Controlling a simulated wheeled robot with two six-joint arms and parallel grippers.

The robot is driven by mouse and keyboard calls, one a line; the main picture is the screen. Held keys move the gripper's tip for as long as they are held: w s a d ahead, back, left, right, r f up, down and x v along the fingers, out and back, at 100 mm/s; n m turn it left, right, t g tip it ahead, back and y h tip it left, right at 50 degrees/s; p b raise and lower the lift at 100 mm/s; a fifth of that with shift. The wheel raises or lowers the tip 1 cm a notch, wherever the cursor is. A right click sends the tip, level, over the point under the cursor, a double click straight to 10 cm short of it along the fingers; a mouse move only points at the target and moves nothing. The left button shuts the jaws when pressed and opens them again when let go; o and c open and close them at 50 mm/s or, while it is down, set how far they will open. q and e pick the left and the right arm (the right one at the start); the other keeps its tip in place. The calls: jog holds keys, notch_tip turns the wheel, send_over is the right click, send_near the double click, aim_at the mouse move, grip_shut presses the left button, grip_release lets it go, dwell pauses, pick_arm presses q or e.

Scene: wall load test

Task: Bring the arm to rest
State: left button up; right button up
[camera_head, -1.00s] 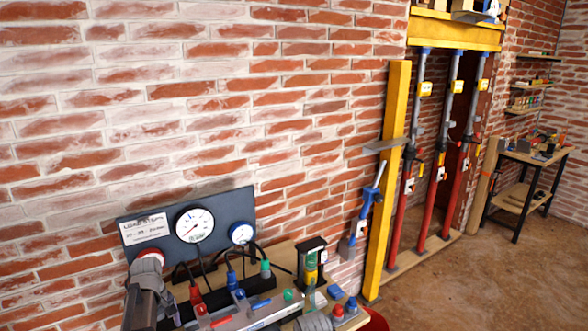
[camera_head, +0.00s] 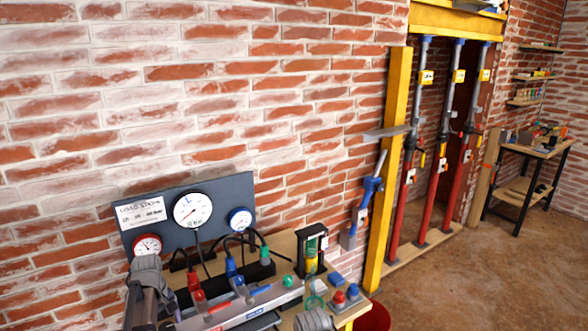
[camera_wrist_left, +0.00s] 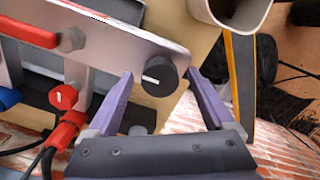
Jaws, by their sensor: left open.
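My left gripper (camera_wrist_left: 160,74) is open in the left wrist view. Its two purple fingers point at a metal panel, and a black round knob (camera_wrist_left: 160,77) with a white mark shows between their tips. I cannot tell whether the fingers touch it; nothing appears held. In the head view a grey part of my left arm (camera_head: 150,290) shows at the lower left, in front of the bench; its fingers cannot be made out there.
A dark gauge board (camera_head: 180,190) with several dials stands against the brick wall. The bench holds hoses, coloured valve levers and a metal panel (camera_head: 245,308). Red-and-grey props (camera_head: 435,190) stand in a yellow frame (camera_head: 388,150) to the right. The floor (camera_head: 500,270) there is open.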

pick_arm(q)
jog(key=m, duration=0.3)
jog(key=shift+r, duration=0.1)
jog(key=m, duration=0.8)
jog(key=shift+a+m, duration=0.1)
jog(key=shift+m, duration=0.3)
jog(key=m, duration=0.4)
jog(key=shift+m, duration=0.3)
